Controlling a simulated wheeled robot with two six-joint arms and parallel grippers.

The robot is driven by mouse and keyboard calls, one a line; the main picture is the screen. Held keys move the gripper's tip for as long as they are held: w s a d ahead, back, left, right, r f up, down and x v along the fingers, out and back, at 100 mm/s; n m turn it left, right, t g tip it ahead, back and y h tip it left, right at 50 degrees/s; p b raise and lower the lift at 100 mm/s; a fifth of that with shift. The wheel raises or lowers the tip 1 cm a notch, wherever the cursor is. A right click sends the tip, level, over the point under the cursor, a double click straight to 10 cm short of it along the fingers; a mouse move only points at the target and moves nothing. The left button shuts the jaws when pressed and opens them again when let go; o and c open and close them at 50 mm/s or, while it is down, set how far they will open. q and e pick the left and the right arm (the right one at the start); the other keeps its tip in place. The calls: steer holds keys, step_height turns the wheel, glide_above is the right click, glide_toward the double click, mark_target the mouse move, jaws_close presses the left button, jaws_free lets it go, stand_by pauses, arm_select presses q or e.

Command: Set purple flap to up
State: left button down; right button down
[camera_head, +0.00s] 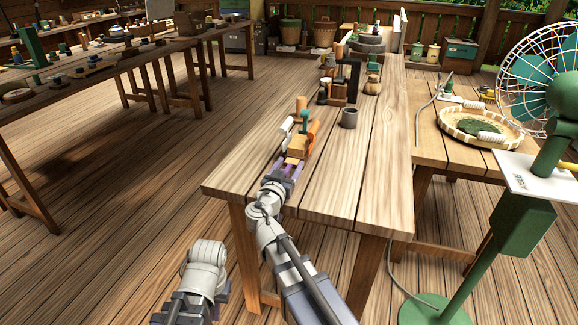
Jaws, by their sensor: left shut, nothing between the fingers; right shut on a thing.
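A small wooden device (297,146) with coloured parts sits near the left edge of the long wooden table. It has a white flap (285,127) on the left, an orange flap (312,133) on the right and a green upright piece (304,121). Purple parts (289,171) show at its near end, where the purple flap is; its angle is too small to read. My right gripper (283,178) reaches in from the front and is shut there on the purple flap. Its fingertips are partly hidden by my wrist. My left arm is folded at the lower left; its gripper does not show.
A grey cup (349,118) stands right of the device. A dark stand (346,80) and several small pots are farther back. A green fan (558,97) and a side table with a woven tray (449,124) are at the right. The table's front right is clear.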

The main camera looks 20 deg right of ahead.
steer(key=r+g+y+p, duration=0.1)
steer(key=p, duration=0.3)
steer(key=r+g+y+p, duration=0.1)
steer(key=g+p, duration=0.1)
steer(key=p, duration=0.3)
steer(key=r+g+y+p, duration=0.1)
steer(key=p, duration=0.3)
steer(key=shift+w+d+r+g, duration=0.25)
steer(key=shift+w+r+g, duration=0.05)
steer(key=shift+w, duration=0.1)
steer(key=g+y+p, duration=0.1)
steer(key=p, duration=0.2)
steer(key=w+g+y+p, duration=0.1)
steer(key=g+p, duration=0.1)
steer(key=p, duration=0.1)
steer(key=d+r+g+y+p, duration=0.1)
steer(key=g+p, duration=0.1)
steer(key=p, duration=0.2)
steer(key=shift+w+d+y, duration=0.1)
steer(key=shift+w+y, duration=0.2)
steer(key=shift+w, duration=0.1)
steer(key=shift+w+d+g+y+p, duration=0.2)
steer(key=shift+g+y+p, duration=0.3)
steer(key=shift+g+p, duration=0.35)
steer(key=shift+w+g+y, duration=0.15)
steer(key=shift+g+y, duration=0.15)
steer(key=shift+g, duration=0.15)
steer(key=shift+p, duration=0.3)
